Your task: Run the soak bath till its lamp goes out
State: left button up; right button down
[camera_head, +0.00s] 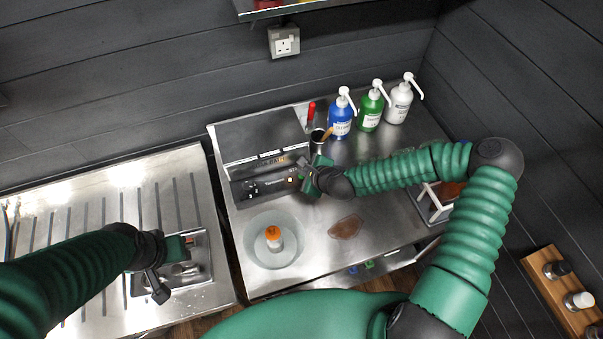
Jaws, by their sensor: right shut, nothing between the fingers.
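The soak bath looks to be the steel box (258,143) set in the back left of the steel counter. Its dark front panel (262,187) carries white lettering, small switches and a small light spot near its right end; I cannot tell whether that is a lit lamp. My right gripper (303,181) is shut and empty at the right end of this panel, close to or touching it, and hides part of it. My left gripper (172,271) is low over a small sink in the draining board at the left; its fingers are unclear.
A round basin (254,257) holds an orange-capped bottle (273,238). A brown patch (346,227) lies right of it. Blue (341,119), green (371,111) and white (399,104) pump bottles stand at the back. A dark cup (319,138) stands behind my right gripper.

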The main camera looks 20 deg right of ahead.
notch_tip(320, 180, up, 5)
jog(key=p, duration=0.4)
jog(key=shift+p, duration=0.4)
jog(key=shift+f, duration=0.1)
